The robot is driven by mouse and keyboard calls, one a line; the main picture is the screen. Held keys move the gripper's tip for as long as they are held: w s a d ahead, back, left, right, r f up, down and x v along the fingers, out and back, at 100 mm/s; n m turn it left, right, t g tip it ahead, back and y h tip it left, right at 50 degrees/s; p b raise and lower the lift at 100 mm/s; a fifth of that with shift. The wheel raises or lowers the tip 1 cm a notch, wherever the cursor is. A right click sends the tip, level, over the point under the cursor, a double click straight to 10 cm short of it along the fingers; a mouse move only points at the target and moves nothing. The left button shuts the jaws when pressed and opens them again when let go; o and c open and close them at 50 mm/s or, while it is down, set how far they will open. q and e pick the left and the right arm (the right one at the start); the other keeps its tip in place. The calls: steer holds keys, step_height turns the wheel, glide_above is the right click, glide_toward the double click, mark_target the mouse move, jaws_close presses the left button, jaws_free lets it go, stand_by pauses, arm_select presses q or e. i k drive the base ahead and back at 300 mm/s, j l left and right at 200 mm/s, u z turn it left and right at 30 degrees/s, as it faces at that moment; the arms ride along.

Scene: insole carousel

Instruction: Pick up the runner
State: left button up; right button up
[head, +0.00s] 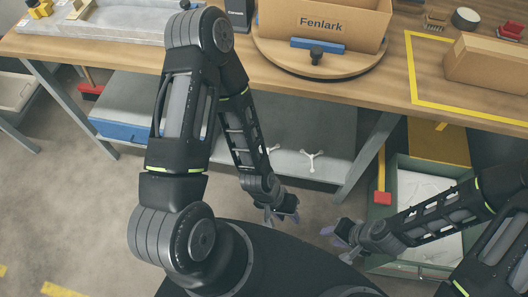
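I cannot make out a runner in the head view. A cardboard box marked Fenlark (345,22) stands on a round wooden turntable (337,66) at the back of the table, and most of its inside is out of view. My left gripper (281,219) hangs low in front of the table, below its top, with its fingers apart and nothing seen between them. My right gripper (335,243) is to the right of it, also low and clear of the table, with its fingers apart and empty.
A blue bar (317,45) with a dark knob sits at the turntable's front. A closed cardboard box (487,65) lies inside a yellow outline on the wooden table (400,85). A grey shelf (315,125) lies below, and a green bin (412,180) stands at right.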

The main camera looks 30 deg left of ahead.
mark_target(302, 151)
steer(key=u, duration=0.3)
steer(key=z, duration=2.65)
steer(key=k+j, duration=1.15)
steer(key=j, duration=0.15)
